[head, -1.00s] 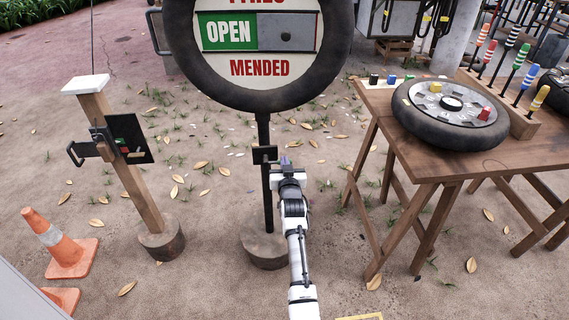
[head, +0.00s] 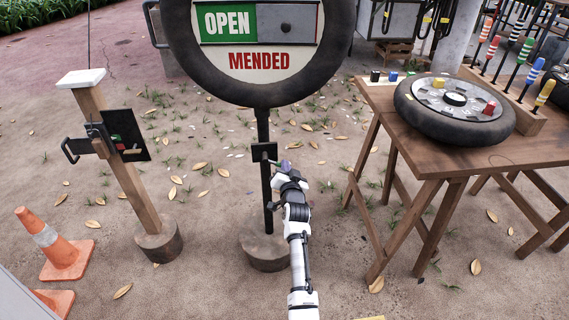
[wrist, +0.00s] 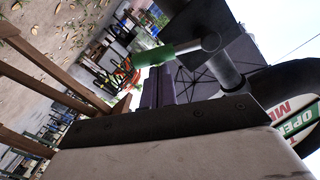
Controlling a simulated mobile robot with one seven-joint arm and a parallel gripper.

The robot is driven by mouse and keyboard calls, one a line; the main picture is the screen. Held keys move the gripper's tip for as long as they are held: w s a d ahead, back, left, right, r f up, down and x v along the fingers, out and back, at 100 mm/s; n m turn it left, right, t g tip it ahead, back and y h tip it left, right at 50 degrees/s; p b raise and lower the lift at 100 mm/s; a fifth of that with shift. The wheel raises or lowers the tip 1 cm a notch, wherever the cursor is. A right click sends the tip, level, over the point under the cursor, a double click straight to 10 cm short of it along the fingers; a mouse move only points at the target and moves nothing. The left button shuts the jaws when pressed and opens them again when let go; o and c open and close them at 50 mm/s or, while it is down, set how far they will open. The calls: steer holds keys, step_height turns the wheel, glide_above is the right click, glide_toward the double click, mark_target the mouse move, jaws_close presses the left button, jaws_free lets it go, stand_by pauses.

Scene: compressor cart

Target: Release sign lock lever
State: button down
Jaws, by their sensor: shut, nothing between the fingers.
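The round tyre sign (head: 257,60) stands on a dark post (head: 264,190). A small black plate (head: 264,152) sits on the post below the sign. In the wrist view, the lock lever has a green grip (wrist: 153,56) and a metal arm ending at a grey pivot (wrist: 211,42). My gripper (head: 287,166) is just right of the plate, tilted toward the post. Its purple fingers (wrist: 158,88) are shut and empty, close beside the green grip. I cannot tell whether they touch it.
A wooden table (head: 455,165) with a wheel (head: 455,110) and coloured-handled tools stands at the right. A wooden post (head: 128,170) with a black panel (head: 126,137) stands at the left, near an orange cone (head: 62,250). Leaf-strewn ground between them is open.

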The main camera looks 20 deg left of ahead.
steer(key=f+m, duration=0.1)
steer(key=m, duration=0.1)
steer(key=s+a+f+m+b, duration=0.1)
steer(key=f+m, duration=0.1)
steer(key=m, duration=0.1)
steer(key=a+f+m+b, duration=0.1)
steer(key=m, duration=0.1)
steer(key=shift+s+a+f+m, duration=0.1)
steer(key=shift+s+f+m, duration=0.1)
steer(key=shift+m, duration=0.1)
steer(key=shift+a, duration=0.1)
stand_by(0.7)
